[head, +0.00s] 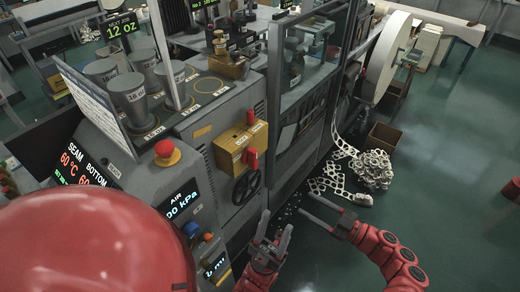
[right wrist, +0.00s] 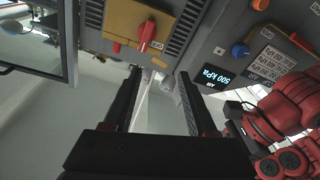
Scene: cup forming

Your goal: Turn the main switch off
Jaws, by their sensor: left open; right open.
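The main switch appears to be the red handle (head: 252,158) on the front of a yellow box (head: 232,141) on the machine's side. In the right wrist view the red handle (right wrist: 147,35) stands out from the yellow panel (right wrist: 122,17). A smaller red part (head: 250,117) is on top of the box. My left gripper (head: 275,224) is open and empty, below the box and apart from it. My right gripper (head: 307,204) is open and empty, to the right of and below the box. Its open fingers (right wrist: 158,75) touch nothing in the right wrist view.
A black handwheel (head: 247,186) sits just below the yellow box. A red mushroom button (head: 166,150) and the air display (head: 184,203) are to the left. Paper scrap (head: 372,168) lies on the floor to the right. The floor (head: 450,190) further right is clear.

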